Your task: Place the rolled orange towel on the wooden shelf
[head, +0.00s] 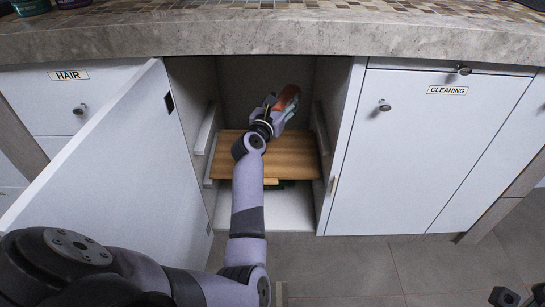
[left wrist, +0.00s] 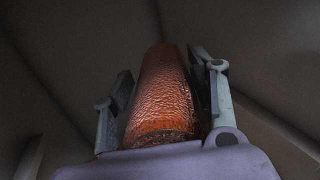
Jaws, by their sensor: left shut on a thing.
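The rolled orange towel (head: 289,96) is inside the open middle cabinet, above the wooden shelf (head: 292,158). My left gripper (head: 281,107) reaches into the cabinet and is shut on the towel. In the left wrist view the towel (left wrist: 162,95) stands between the two fingers of the left gripper (left wrist: 163,90), its textured side showing. I see no contact between towel and shelf. Part of the shelf is hidden behind my left arm. Dark parts at the bottom right corner of the head view seem to be my right gripper (head: 512,296), mostly cut off.
The open white door (head: 110,150) stands to the left of the opening. Side rails (head: 207,130) line the cabinet walls. A white cabinet floor (head: 294,212) lies below the shelf. The closed CLEANING cabinet (head: 420,150) is on the right, and a stone counter (head: 280,35) overhangs above.

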